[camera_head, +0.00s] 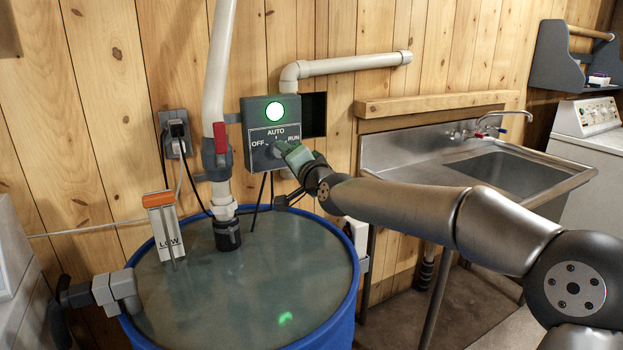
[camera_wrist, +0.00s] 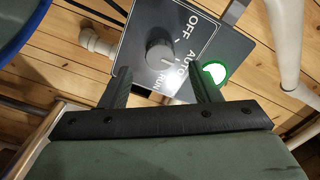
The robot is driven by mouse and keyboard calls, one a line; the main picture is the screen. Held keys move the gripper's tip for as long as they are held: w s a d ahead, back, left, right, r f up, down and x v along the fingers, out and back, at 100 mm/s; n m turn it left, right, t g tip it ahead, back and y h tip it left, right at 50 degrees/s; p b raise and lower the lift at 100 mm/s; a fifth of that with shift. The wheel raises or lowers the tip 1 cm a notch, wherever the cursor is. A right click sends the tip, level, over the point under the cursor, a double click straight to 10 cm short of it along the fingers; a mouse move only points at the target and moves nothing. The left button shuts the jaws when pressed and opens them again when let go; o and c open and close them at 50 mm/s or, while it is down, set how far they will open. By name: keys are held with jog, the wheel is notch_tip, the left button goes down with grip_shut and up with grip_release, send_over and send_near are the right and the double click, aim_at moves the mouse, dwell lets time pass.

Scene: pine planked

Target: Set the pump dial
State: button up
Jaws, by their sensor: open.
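The pump control box (camera_head: 262,117) is a grey box on the plank wall, marked OFF, AUTO and RUN, with a lit green lamp (camera_head: 275,111) above the labels. In the wrist view, its dark round dial (camera_wrist: 160,49) shows beside the OFF, AUTO and RUN lettering; I cannot tell surely which mark it points to. In the head view my gripper (camera_head: 286,150) is close in front of the box's lower right and hides most of the dial. In the wrist view my gripper (camera_wrist: 160,68) is open, its fingers apart on either side of the dial's line, with nothing held.
A blue barrel (camera_head: 357,262) of water stands below the box. A white pipe with a red-handled valve (camera_head: 220,139) rises left of the box. A LOW float gauge (camera_head: 166,226) stands at the barrel's left. A steel sink (camera_head: 510,172) is at the right.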

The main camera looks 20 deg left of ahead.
jog(key=v, duration=1.3)
jog(key=shift+f, duration=0.15)
jog(key=s+d+f+n+g+h+p, duration=0.25)
jog(key=d+f+h, duration=0.2)
jog(key=f, duration=0.35)
jog(key=s+d+f+n+g+h+p, duration=0.1)
jog(key=s+d+f+g+h+p, duration=0.25)
jog(key=d+f, duration=0.4)
jog(key=s+d+g+h+p, duration=0.2)
jog(key=s+d+g, duration=0.1)
jog(key=s+d, duration=0.5)
jog(key=s+d+g+h+p, duration=0.2)
jog(key=s+d, duration=0.7)
jog(key=s, duration=0.6)
jog(key=shift+s+f+g+p, duration=0.3)
jog(key=shift+f+g+p, duration=0.05)
jog(key=shift+g, duration=0.55)
jog(key=shift+d, duration=0.15)
